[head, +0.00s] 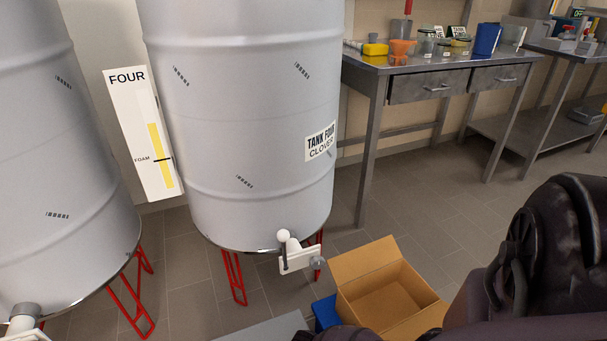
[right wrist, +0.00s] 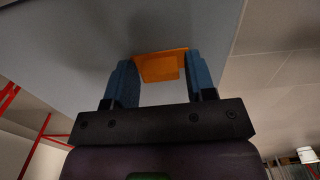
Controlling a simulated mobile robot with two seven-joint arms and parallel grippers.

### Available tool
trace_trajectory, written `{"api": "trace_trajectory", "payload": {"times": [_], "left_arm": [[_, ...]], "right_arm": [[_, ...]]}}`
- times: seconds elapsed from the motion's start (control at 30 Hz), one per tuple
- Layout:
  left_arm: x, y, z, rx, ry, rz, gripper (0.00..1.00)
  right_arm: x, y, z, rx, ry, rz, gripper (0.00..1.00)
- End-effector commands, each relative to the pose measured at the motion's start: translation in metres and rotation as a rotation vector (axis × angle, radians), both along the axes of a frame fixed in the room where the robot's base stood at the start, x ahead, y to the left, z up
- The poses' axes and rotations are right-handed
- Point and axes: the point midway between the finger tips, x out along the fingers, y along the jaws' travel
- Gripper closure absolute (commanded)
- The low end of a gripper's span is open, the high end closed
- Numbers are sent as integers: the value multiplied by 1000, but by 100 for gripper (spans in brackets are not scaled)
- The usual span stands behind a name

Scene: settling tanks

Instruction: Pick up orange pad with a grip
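In the right wrist view, an orange pad (right wrist: 160,66) with a blocky part facing my camera lies against a large grey surface. My right gripper (right wrist: 162,70) has its two blue fingers apart, one on each side of the orange pad. A narrow gap shows beside the blocky part near the right finger. I cannot tell whether the fingertips touch the pad's outer edges. In the head view the pad is not seen; a dark part of my own arm fills the lower right. My left gripper is not in view.
An open cardboard box (head: 385,290) is on the floor beside a blue object (head: 326,313). A grey surface (head: 268,330) shows at the bottom. A metal table (head: 440,66) holds small containers.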

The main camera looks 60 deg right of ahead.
Motion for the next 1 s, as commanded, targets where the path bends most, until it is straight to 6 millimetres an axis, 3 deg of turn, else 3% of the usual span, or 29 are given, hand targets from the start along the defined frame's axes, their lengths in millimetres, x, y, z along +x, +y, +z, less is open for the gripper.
{"api": "trace_trajectory", "payload": {"times": [0.03, 0.23, 0.57, 0.77, 1.0], "left_arm": [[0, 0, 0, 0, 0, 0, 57], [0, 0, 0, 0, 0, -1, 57], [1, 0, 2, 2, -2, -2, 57], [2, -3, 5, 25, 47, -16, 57], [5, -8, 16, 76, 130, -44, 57]], "right_arm": [[0, 0, 0, 0, 0, 0, 57], [0, 0, 0, 0, 0, 0, 88], [1, 0, 5, 0, -2, 0, 88], [6, 0, 35, 0, -13, 0, 88], [10, 0, 99, 0, -22, 0, 88]]}}
